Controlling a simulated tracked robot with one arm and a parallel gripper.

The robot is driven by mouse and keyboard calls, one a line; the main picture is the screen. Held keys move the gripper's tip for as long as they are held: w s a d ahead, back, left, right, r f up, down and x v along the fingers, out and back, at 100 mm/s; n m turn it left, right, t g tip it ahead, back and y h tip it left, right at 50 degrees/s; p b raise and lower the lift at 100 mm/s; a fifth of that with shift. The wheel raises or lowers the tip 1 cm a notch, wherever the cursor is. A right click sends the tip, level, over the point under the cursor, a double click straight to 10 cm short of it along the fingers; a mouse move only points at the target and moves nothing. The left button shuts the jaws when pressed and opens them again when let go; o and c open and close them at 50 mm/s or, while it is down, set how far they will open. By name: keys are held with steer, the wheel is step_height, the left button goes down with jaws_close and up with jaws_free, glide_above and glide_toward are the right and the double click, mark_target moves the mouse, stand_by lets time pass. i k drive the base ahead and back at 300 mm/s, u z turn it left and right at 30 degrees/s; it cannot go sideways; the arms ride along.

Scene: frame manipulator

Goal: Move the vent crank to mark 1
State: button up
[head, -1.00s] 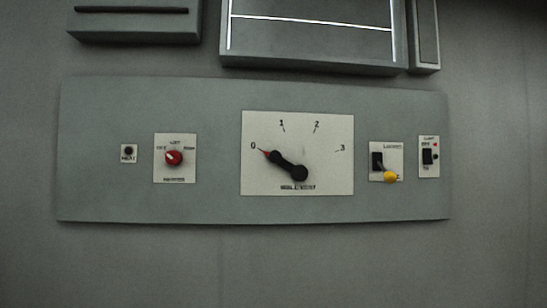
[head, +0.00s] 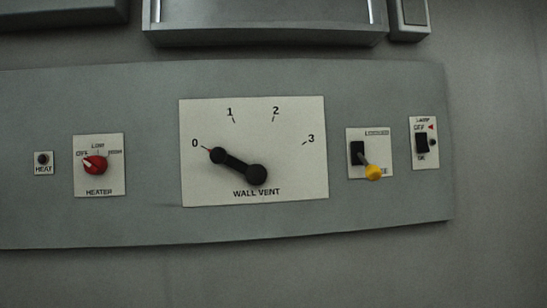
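The vent crank (head: 236,166) is a black arm with a round hub at lower right and a knob at upper left. It is on a white plate (head: 300,180) labelled WALL VENT, with marks 0, 1, 2 and 3 in an arc. Mark 1 (head: 230,113) is above and to the right of the knob. My gripper does not show in the head view, and nothing touches the crank.
Left of the vent plate are a red heater knob (head: 95,165) and a small HEAT indicator (head: 43,160). Right of it are a yellow-tipped lever (head: 372,172) on a plate marked LOCKED and a black lamp switch (head: 422,143). A grey box (head: 265,35) juts out above the panel.

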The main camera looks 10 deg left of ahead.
mark_target(255, 174)
steer(key=u, duration=0.1)
steer(key=i, duration=1)
steer(key=u, duration=0.5)
